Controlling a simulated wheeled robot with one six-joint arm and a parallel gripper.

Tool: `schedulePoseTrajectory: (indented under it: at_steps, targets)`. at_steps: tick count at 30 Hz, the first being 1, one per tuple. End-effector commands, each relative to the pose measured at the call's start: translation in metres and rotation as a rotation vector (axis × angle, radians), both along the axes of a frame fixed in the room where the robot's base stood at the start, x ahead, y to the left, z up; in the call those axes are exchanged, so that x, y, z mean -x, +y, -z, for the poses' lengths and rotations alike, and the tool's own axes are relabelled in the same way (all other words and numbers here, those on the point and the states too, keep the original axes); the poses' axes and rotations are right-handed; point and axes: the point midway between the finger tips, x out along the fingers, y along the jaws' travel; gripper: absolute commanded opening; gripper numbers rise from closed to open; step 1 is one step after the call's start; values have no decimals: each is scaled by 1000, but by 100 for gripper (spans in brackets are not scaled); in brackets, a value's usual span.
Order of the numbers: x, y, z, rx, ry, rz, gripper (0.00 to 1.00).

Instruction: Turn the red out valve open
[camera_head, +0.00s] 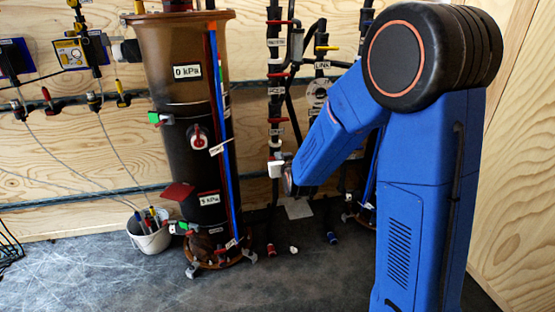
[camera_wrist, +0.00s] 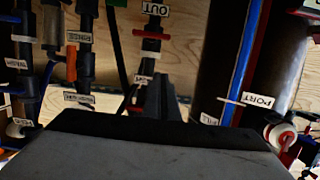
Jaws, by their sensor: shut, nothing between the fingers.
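The red out valve handle (camera_wrist: 150,34) shows at the top middle of the wrist view, on a dark pipe beside an upside-down OUT label (camera_wrist: 153,9). The handle appears as a short red bar lying across the pipe. My gripper (camera_wrist: 160,82) is a dark wedge at the lower middle of the wrist view, its fingers shut and empty. It points toward the same pipe and appears apart from the handle. In the head view my arm hides most of the gripper, and I cannot clearly pick out the out valve there.
A brown filter tank (camera_head: 160,85) stands left of the pipe, with a red-and-white port valve (camera_head: 197,137) on its side. Other labelled pipes (camera_wrist: 83,50) stand close by. A white bucket (camera_head: 150,235) sits on the floor.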

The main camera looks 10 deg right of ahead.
Motion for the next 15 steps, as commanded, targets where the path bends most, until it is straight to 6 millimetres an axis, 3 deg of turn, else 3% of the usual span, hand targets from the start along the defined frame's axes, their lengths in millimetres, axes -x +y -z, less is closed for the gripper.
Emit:
schedulePoseTrajectory:
  at_steps: [15]
  targets:
    - [-72, 0, 19, 0, 2, 0, 0]
